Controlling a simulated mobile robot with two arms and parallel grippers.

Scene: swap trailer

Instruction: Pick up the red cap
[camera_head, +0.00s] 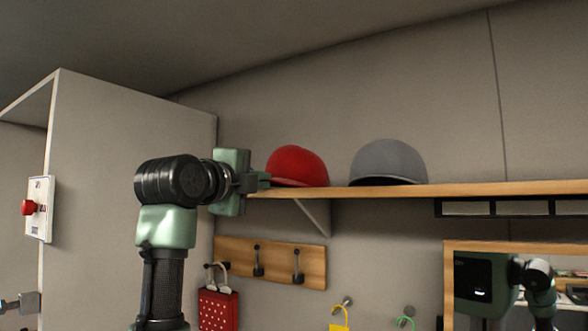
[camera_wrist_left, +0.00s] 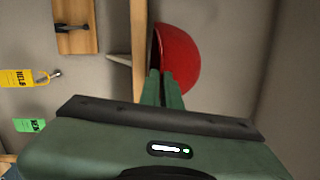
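The red cap (camera_head: 298,164) sits on the left end of the wooden shelf (camera_head: 450,190), its opening side down. My left gripper (camera_head: 264,180) is level with the shelf top, just left of the cap, with its fingertips at the cap's lower edge. In the left wrist view, the two green fingers (camera_wrist_left: 162,88) are close together and overlap the near edge of the red cap (camera_wrist_left: 178,62). Whether the cap's edge is between them is hidden. My right gripper is not in view.
A grey cap (camera_head: 388,162) sits on the shelf to the right of the red one. Below are a wooden hook rack (camera_head: 275,262), a red lockout box (camera_head: 217,310), yellow and green tags, and a mirror (camera_head: 515,246). A tall grey cabinet (camera_head: 125,180) stands at left.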

